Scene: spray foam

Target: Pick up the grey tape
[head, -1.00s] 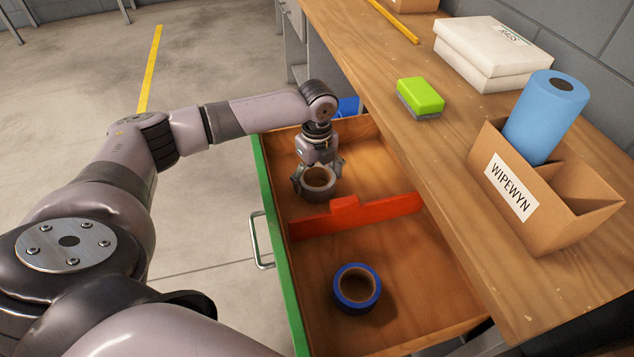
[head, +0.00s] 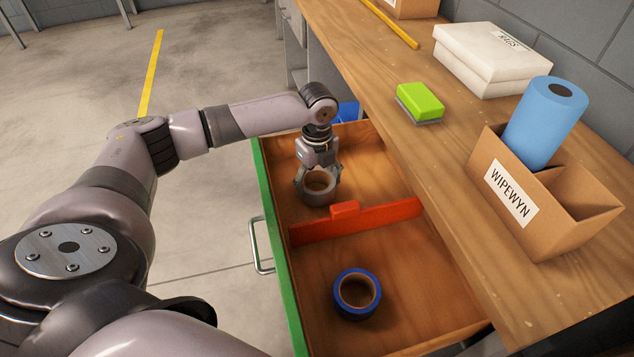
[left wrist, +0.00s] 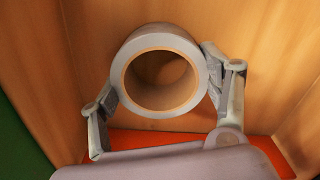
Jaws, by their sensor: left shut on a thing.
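The grey tape (head: 318,195) is a roll with a brown core, in the far compartment of the open drawer (head: 392,285). My left gripper (head: 317,183) reaches down from above and is shut on it, one finger on each side of the roll. In the left wrist view the grey tape (left wrist: 160,45) sits between the two fingers (left wrist: 160,88), its open core facing the camera. I cannot tell whether the roll touches the drawer floor. My right gripper is not in view.
A red divider (head: 380,217) separates the far compartment from the near one, where a blue tape roll (head: 357,310) lies. The wooden worktop (head: 445,170) overhangs at right, with a green sponge (head: 420,101) and a cardboard box (head: 550,205) holding a blue paper roll (head: 544,125).

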